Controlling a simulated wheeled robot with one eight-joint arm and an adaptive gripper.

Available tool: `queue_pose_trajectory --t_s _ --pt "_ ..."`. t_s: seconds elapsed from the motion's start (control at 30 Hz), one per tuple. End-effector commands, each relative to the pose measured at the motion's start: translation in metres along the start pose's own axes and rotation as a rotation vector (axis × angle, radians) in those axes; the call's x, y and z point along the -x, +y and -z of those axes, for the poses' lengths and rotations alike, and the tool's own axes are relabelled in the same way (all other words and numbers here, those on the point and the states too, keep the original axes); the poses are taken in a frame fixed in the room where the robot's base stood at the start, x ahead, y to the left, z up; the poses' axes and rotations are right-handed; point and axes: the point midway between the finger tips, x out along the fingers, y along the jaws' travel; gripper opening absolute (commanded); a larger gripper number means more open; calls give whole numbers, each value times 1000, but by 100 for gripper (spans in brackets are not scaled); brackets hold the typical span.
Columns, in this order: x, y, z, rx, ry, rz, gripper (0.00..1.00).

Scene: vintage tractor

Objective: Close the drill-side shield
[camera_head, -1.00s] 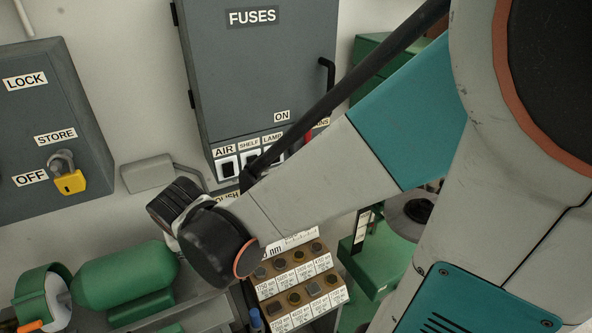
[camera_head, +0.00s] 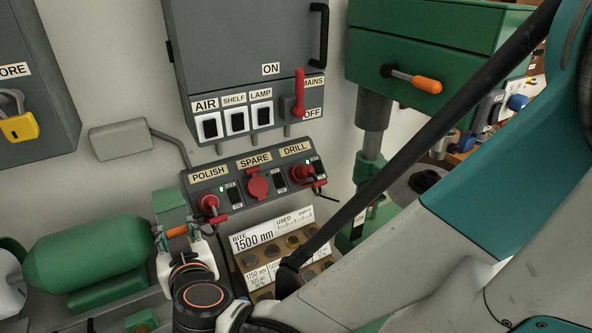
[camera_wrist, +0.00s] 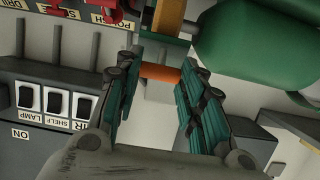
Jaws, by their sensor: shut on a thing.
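The drill-side shield (camera_head: 172,207) is a green guard at the right end of the green grinder motor (camera_head: 90,258). Its orange handle (camera_head: 177,232) sticks out near it. My gripper (camera_head: 183,237) is at this handle, seen from behind, and my wrist partly hides the area below. In the wrist view, the orange handle (camera_wrist: 160,73) lies between the two fingers of my gripper (camera_wrist: 160,78), which are shut on it. The motor (camera_wrist: 245,38) shows at upper right there. How far the shield is swung cannot be told.
A socket panel (camera_head: 258,180) marked POLISH, SPARE and DRILL stands behind. A bit rack (camera_head: 285,250) is right of my wrist. The grey fuse box (camera_head: 240,50) is above, and the green drill press (camera_head: 425,45) is at right.

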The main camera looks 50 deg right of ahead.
Motion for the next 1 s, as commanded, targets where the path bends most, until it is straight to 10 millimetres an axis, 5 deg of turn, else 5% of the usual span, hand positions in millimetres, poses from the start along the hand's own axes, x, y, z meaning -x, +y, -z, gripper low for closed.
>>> queue_pose_trajectory --t_s 0.13,0.6,0.63,0.7,1.0 --pt "-4 0 -13 -2 69 0 0" --pt "-9 1 -14 -4 161 -4 0" --pt "-9 1 -14 -4 161 -4 41" --pt "-9 1 -13 -3 161 -4 57" --pt "-9 0 -13 -2 162 -4 57"
